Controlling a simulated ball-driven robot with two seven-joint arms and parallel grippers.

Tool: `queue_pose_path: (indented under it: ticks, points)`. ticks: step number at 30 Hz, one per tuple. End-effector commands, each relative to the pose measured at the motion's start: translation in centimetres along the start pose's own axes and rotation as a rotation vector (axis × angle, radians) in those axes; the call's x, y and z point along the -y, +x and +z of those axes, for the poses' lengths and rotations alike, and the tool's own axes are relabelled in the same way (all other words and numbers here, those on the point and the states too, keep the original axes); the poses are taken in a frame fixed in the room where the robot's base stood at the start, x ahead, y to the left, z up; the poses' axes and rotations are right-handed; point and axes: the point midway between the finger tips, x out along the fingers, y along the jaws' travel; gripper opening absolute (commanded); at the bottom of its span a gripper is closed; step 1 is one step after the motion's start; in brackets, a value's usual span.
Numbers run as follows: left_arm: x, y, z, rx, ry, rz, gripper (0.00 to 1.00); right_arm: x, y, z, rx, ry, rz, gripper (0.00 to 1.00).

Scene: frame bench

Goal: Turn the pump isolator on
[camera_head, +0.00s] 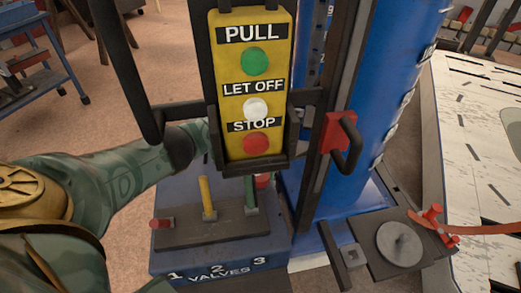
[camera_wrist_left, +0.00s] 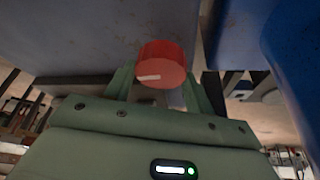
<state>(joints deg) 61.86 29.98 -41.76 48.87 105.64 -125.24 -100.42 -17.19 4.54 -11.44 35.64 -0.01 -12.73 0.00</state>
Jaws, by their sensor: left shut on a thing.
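The pump isolator appears to be the red round knob (camera_wrist_left: 163,66) in the left wrist view. A short white mark on its face lies nearly level in that picture. My left gripper (camera_wrist_left: 158,80) is shut on this knob, with one green finger on each side. In the head view my green left arm (camera_head: 110,182) comes in from the left and passes behind the yellow push-button box (camera_head: 270,92), which hides the gripper. A bit of red (camera_head: 263,181) shows below that box; I cannot tell whether it is the knob. My right gripper is not in view.
The yellow box hangs in front in a dark frame. Below it, a blue valve bench (camera_head: 225,263) carries red, yellow and green levers. A blue cylinder (camera_head: 395,70) and a red bracket with a black handle (camera_head: 342,138) stand to the right. A pale slotted table (camera_head: 465,130) lies farther right.

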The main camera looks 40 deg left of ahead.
Motion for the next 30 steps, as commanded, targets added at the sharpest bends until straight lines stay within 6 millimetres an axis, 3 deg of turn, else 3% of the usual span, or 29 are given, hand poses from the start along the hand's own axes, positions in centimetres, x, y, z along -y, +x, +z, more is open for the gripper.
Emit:
queue_pose_path:
  ticks: [7, 8, 10, 25, 30]
  points:
    - [0.01, -0.08, 0.04, 0.002, -0.001, -0.001, 0.31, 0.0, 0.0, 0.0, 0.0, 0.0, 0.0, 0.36]
    - [0.01, -0.08, 0.04, 0.002, -0.001, -0.001, 0.57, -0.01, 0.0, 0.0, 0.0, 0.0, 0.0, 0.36]
    - [0.01, -0.07, 0.04, 0.002, -0.001, -0.001, 0.76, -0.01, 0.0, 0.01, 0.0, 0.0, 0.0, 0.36]
    - [-0.02, -0.01, 0.01, 0.001, -0.005, -0.002, 0.76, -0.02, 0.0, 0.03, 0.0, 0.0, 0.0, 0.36]
    - [-0.23, 0.02, 0.02, 0.001, -0.117, -0.047, 0.76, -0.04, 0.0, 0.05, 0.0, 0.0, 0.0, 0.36]
